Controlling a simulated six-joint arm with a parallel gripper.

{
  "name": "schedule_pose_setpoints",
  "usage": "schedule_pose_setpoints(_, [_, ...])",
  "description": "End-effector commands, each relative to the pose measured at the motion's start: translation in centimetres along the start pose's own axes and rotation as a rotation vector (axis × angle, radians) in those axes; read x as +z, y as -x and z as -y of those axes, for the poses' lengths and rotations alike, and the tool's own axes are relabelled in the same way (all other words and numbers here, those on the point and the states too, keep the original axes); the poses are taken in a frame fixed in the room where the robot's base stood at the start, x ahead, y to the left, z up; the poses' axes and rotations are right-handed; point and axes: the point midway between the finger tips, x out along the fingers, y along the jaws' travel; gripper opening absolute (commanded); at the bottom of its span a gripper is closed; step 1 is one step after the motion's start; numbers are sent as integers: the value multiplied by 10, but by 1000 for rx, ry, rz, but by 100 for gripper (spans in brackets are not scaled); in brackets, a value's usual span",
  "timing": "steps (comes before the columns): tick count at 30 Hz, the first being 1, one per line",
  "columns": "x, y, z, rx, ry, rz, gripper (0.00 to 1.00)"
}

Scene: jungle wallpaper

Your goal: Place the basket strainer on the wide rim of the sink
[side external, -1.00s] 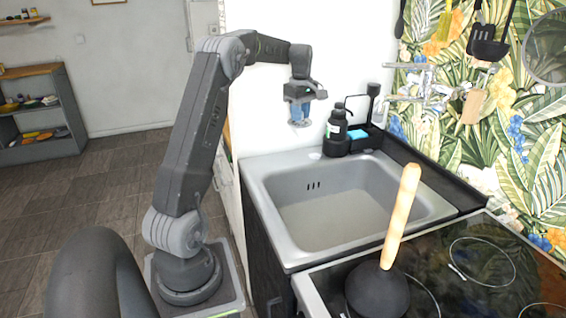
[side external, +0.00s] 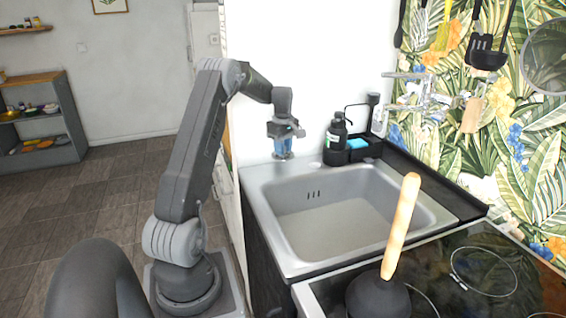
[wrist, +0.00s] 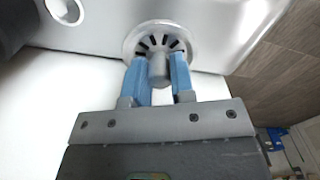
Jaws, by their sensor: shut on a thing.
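The basket strainer (wrist: 160,38) is a round metal disc with dark slots and a central knob. My gripper (wrist: 158,75) has blue fingers shut on the knob in the wrist view. In the side view the gripper (side external: 283,148) points down at the sink's back left corner, with the strainer (side external: 283,156) small and pale under its fingertips. The grey sink (side external: 262,190) has a wide rim along its back and left. The strainer is at or just above the back left rim; I cannot tell whether it touches.
A black soap bottle (side external: 337,135) stands on the back rim to the right, beside a black caddy with a blue sponge (side external: 358,144). A plunger (side external: 400,230) with a wooden handle stands in front on the dark stove (side external: 480,270). The sink basin is empty.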

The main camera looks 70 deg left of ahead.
Motion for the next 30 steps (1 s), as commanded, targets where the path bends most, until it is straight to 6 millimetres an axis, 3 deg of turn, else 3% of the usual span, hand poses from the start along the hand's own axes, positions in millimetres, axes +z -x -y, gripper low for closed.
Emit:
schedule_pose_setpoints(9, [0,-45,0,-1,0,1,0])
schedule_pose_setpoints(23, [0,-54,0,0,0,0,0])
schedule_pose_setpoints(24, [0,-53,0,0,0,0,27])
schedule_pose_setpoints(30, [0,-53,0,0,0,0,46])
